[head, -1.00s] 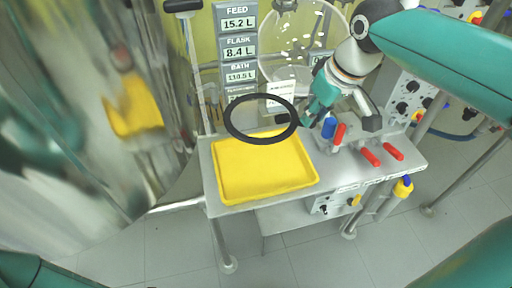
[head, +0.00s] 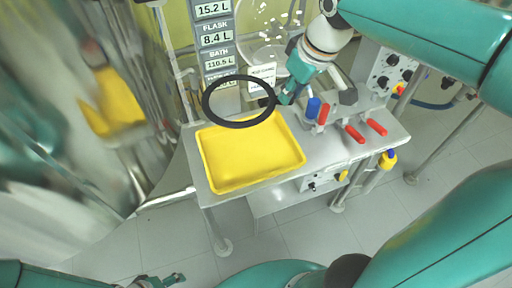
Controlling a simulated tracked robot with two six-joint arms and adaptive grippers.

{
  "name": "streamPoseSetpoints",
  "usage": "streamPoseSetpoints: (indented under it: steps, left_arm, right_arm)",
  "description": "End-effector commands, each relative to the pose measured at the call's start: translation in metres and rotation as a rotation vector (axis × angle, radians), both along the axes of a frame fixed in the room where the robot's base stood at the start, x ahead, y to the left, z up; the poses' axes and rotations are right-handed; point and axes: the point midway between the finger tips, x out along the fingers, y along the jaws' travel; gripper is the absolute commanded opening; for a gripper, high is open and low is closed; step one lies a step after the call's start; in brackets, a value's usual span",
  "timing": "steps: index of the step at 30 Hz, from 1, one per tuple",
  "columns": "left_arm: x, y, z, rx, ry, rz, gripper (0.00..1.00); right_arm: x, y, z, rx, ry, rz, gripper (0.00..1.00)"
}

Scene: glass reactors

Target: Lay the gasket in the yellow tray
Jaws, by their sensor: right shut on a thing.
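The gasket is a large black ring (head: 238,124), held up in the air behind and above the back edge of the yellow tray. The yellow tray (head: 250,158) is shallow and empty, and lies on the left part of the steel bench top. My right gripper (head: 277,98) is shut on the right side of the gasket, and its arm comes in from the upper right. The ring overlaps the tray's back rim in the picture, with a gap below it hard to judge. My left gripper (head: 162,281) is low at the bottom edge, partly cut off, away from the bench.
Blue (head: 313,107) and red-handled (head: 355,134) fittings stand on the bench (head: 330,150) right of the tray. Display panels (head: 216,40) and a glass vessel (head: 268,55) are behind. A shiny reflective surface (head: 90,130) fills the left.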

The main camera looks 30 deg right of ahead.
Motion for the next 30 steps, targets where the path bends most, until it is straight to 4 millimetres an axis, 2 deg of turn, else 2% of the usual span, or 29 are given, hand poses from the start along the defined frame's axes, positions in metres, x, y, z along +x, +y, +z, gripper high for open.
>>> streamPoseSetpoints:
  steps: [5,15,18,21,26,30]
  left_arm:
    - [0.000,0.000,-0.006,0.000,0.001,0.000,0.70]
    - [0.000,0.000,-0.015,0.000,0.001,0.000,0.70]
    - [0.000,0.000,-0.017,0.000,0.001,0.000,0.70]
    - [0.000,0.000,-0.018,0.000,0.001,0.000,0.70]
    - [0.000,0.000,-0.019,0.000,0.001,0.000,0.70]
    - [0.000,0.000,-0.022,0.000,0.001,0.000,0.70]
  right_arm:
    - [-0.001,0.000,-0.028,0.000,0.006,-0.001,0.00]
    - [-0.002,0.000,-0.117,0.002,0.007,-0.002,0.00]
    - [-0.001,0.000,-0.138,0.001,0.005,-0.001,0.00]
    - [-0.001,0.000,-0.150,0.001,0.004,-0.001,0.00]
    - [0.000,0.000,-0.160,0.000,0.001,-0.001,0.00]
    - [-0.001,0.000,-0.178,0.001,0.005,-0.002,0.00]
